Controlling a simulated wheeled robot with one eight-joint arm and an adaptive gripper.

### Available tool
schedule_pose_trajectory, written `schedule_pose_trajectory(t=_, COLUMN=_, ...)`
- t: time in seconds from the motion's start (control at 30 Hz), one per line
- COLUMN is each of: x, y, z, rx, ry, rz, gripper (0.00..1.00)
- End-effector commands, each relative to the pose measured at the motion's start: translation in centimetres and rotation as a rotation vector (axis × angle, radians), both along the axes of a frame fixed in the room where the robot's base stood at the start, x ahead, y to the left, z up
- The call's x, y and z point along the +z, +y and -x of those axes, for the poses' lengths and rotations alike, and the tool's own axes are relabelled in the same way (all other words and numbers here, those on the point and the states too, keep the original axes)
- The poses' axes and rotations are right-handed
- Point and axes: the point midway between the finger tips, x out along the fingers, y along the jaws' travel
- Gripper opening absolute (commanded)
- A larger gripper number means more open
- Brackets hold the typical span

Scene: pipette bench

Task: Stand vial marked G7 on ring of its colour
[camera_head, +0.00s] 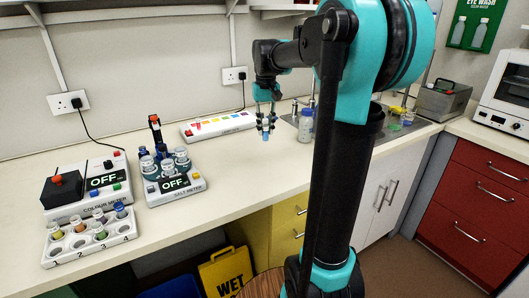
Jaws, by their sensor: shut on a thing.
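My gripper (266,127) is shut on a small vial and holds it above the bench, near the middle of the picture. The lower end of the vial (266,137) shows blue below the fingers. Its upper part is hidden by the fingers, and I cannot read any mark on it.
A white colour strip (218,126) lies behind, left of my gripper. A bottle (305,126) stands to its right. The front middle bench is clear.

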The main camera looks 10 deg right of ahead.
Motion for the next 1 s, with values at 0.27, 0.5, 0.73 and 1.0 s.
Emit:
schedule_pose_trajectory(t=0.27, x=-5.3, y=0.0, z=0.0, rx=0.000, ry=0.000, rz=0.000, gripper=0.01)
schedule_pose_trajectory(t=0.5, x=-7.4, y=0.0, z=0.0, rx=0.000, ry=0.000, rz=0.000, gripper=0.01)
schedule_pose_trajectory(t=0.73, x=-9.9, y=0.0, z=0.0, rx=0.000, ry=0.000, rz=0.000, gripper=0.01)
schedule_pose_trajectory(t=1.0, x=-9.9, y=0.0, z=0.0, rx=0.000, ry=0.000, rz=0.000, gripper=0.01)
